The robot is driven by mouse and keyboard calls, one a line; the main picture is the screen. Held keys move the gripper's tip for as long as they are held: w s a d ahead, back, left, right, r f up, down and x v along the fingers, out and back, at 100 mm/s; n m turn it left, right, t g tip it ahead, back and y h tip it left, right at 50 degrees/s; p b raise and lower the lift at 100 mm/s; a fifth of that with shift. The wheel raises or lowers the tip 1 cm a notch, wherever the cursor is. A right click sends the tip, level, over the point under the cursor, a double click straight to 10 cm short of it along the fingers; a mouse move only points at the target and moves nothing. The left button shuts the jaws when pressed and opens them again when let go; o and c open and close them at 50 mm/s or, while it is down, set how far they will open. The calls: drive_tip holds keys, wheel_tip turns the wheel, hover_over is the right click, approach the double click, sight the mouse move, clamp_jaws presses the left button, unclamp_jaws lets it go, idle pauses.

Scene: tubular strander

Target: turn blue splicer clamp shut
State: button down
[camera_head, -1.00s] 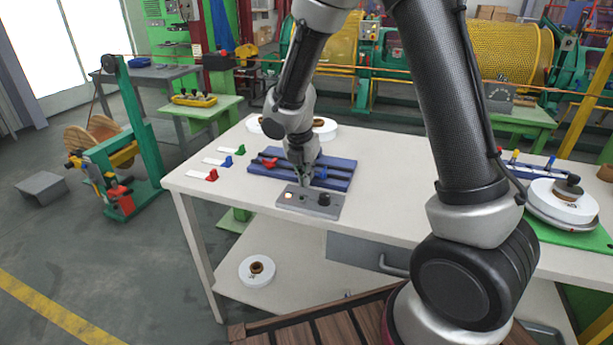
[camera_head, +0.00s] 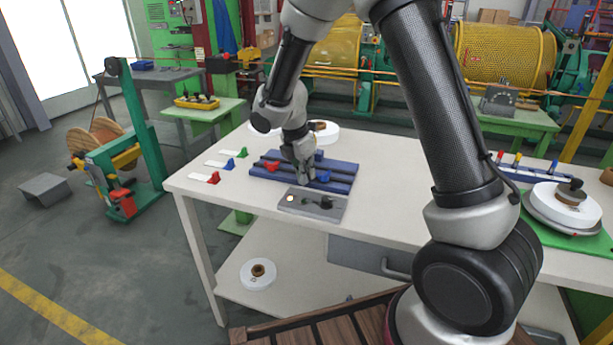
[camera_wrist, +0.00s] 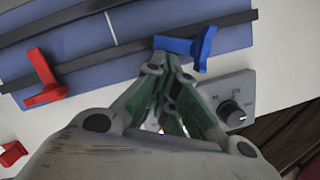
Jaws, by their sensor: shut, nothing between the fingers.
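The blue splicer clamp (camera_wrist: 200,48) sits on the splicer's dark rail in the wrist view, with a flat arm pointing left and an upright handle. In the head view it shows (camera_head: 323,177) at the splicer's near side. My gripper (camera_wrist: 171,62) is shut and empty, its tips just below the clamp's left arm; I cannot tell whether they touch. In the head view my gripper (camera_head: 303,182) points down just left of the clamp. The red clamp (camera_wrist: 45,82) is on the splicer's left part. The blue splicer base (camera_head: 262,176) lies on the white table.
A grey control box (camera_head: 312,205) with a glowing lamp and a dark knob (camera_wrist: 232,113) is close in front of the splicer. Red, blue and green clips (camera_head: 229,164) lie to the left. White spools (camera_head: 325,133) stand behind. The table's right middle is clear.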

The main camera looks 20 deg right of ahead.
drive_tip(key=shift+w+d+m, duration=0.1)
drive_tip(key=shift+w+m, duration=0.2)
drive_tip(key=shift+m, duration=0.4)
drive_tip(key=shift+s, duration=0.1)
